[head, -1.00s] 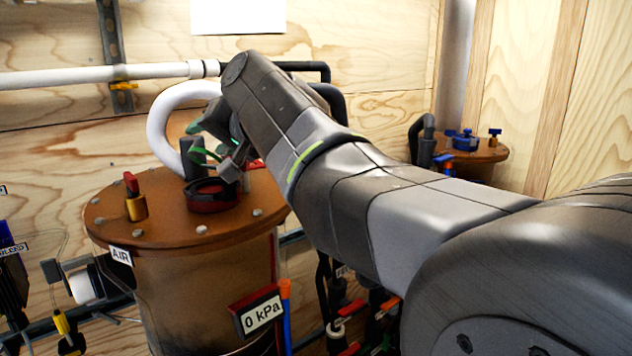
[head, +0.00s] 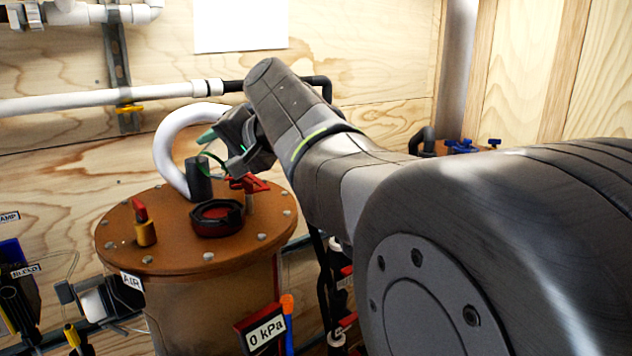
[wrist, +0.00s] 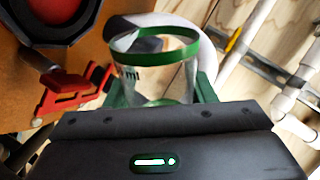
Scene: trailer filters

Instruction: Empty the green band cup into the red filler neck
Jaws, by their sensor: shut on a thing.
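My gripper (wrist: 155,100) is shut on the clear cup with a green band (wrist: 168,62) at its rim. "ml" is printed on its wall, and a dark shape shows through it; I cannot tell whether anything is inside. In the head view the green band (head: 212,157) shows faintly beside my gripper (head: 226,150), above the brown tank lid. In the wrist view the neck (wrist: 52,18) is at the upper left, apart from the cup.
A red clamp handle (head: 248,183) stands just right of the neck. A dark stub with a white curved hose (head: 172,150) rises behind it. A brass valve with a red handle (head: 141,222) is at the lid's left. A 0 kPa gauge (head: 264,328) sits below.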

